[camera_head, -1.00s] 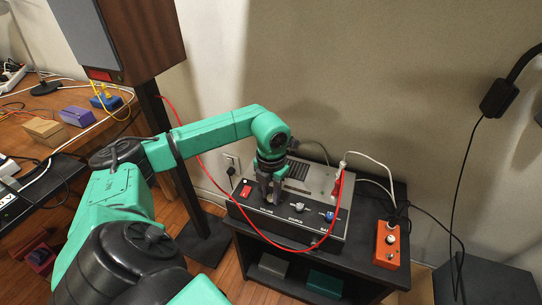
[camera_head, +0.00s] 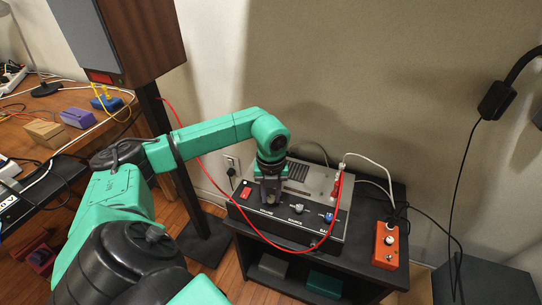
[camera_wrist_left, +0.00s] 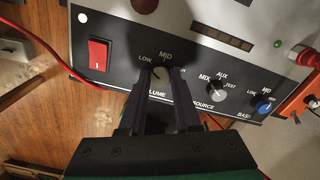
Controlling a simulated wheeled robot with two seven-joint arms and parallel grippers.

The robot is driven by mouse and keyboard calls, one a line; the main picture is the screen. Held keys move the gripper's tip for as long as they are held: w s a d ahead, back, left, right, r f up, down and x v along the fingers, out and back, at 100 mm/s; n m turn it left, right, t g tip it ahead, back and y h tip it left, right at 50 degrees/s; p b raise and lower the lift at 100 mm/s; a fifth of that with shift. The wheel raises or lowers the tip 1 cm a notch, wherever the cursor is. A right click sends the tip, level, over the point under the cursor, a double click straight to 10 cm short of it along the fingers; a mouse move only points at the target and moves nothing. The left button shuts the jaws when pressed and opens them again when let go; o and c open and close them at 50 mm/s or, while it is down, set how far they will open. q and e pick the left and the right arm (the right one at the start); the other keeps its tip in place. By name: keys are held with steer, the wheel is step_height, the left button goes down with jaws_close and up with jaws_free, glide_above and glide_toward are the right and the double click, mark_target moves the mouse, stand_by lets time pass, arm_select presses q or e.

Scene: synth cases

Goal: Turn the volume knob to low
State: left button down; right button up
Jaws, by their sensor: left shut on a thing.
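The amplifier (camera_head: 322,238) is a grey and black box on a black stand. Its volume knob (camera_wrist_left: 159,73) shows in the wrist view between the fingertips, under the LOW and MID marks. My left gripper (camera_head: 270,200) points down at the front panel; in the wrist view its dark fingers (camera_wrist_left: 160,77) are closed on the knob from both sides. The fingers hide most of the knob and part of the VOLUME label, and I cannot tell its pointer's exact setting. My right gripper is not in view.
A red switch (camera_wrist_left: 99,54) lies left of the knob. The source knob (camera_wrist_left: 216,89) and blue bass knob (camera_wrist_left: 263,104) lie to its right. A red cable (camera_head: 262,236) loops across the amplifier front. An orange pedal (camera_head: 387,246) sits on the stand's right.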

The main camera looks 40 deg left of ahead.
mark_target(271, 198)
arm_select(q)
steer(key=shift+r, duration=0.1)
stand_by(0.3)
steer(key=c, duration=0.6)
jaws_free()
step_height(271, 198, up, 14)
steer(key=shift+r+p, duration=0.25)
steer(key=shift+p, duration=0.4)
